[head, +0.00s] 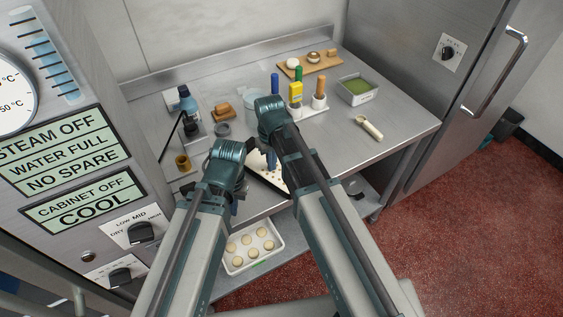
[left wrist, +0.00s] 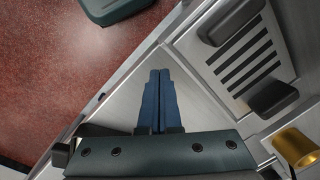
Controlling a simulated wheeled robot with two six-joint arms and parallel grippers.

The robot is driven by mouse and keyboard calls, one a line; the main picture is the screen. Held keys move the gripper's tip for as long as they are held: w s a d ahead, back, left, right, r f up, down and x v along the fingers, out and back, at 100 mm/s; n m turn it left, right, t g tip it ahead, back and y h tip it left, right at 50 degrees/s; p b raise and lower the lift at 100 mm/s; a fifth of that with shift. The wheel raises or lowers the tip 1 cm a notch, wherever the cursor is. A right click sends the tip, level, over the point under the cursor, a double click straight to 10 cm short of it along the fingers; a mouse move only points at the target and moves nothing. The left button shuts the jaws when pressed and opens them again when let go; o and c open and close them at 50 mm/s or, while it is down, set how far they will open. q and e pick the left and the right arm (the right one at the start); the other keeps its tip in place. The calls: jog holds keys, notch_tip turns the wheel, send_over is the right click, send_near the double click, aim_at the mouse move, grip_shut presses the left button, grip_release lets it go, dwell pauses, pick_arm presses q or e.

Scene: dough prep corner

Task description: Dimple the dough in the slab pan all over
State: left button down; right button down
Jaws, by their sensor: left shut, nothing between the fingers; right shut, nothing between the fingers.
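The slab pan (head: 268,188), dark-rimmed, sits near the front edge of the steel table, largely hidden behind my two arms. A strip of pale dough (head: 256,163) with small dark dimples or spots shows in it between the wrists.
A brass cup (head: 183,162) stands at the table's left; it also shows in the left wrist view (left wrist: 298,148). Bottles, tools in a white holder (head: 312,110) and a green-filled tub (head: 357,90) stand behind. A dough-ball tray (head: 240,264) is below. The table's right side is mostly clear.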

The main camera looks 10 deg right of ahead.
pick_arm(q)
jog(key=shift+r, duration=0.1)
pick_arm(e)
jog(key=shift+r, duration=0.1)
